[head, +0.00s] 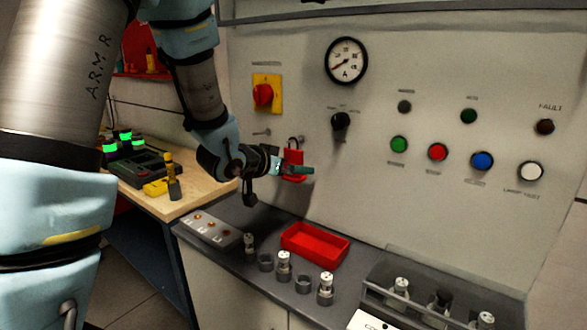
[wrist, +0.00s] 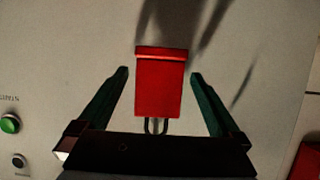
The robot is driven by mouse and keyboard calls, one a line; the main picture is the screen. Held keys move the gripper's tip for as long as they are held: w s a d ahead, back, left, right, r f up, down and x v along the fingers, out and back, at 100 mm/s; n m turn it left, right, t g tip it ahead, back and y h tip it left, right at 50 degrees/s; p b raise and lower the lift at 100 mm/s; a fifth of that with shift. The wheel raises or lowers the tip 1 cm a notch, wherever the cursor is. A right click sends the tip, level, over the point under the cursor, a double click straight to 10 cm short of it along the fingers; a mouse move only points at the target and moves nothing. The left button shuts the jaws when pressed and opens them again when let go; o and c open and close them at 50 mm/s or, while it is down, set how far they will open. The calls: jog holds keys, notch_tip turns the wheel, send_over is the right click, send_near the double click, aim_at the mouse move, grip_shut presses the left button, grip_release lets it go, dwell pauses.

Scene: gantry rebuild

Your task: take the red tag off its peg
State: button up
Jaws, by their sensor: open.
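The red tag (head: 292,158) hangs against the grey panel, with a dark loop at its top. It also shows in the wrist view (wrist: 158,85), where its loop points down toward my gripper's body. My gripper (head: 301,170) is at the tag. In the wrist view my gripper (wrist: 159,73) is open, with one green finger on each side of the tag and a visible gap on both sides. The peg itself is hard to make out; the tag's loop and my gripper's body cover that spot.
A red tray (head: 315,245) sits on the ledge below the tag, among several metal fittings. A red rotary switch (head: 263,95) and a black knob (head: 341,121) stick out of the panel nearby. A wooden bench (head: 190,190) is at left.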

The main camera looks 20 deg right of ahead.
jog(key=shift+w+d+f, duration=0.25)
jog(key=shift+d, duration=0.2)
jog(key=shift+c, duration=0.4)
jog(key=c, duration=1.3)
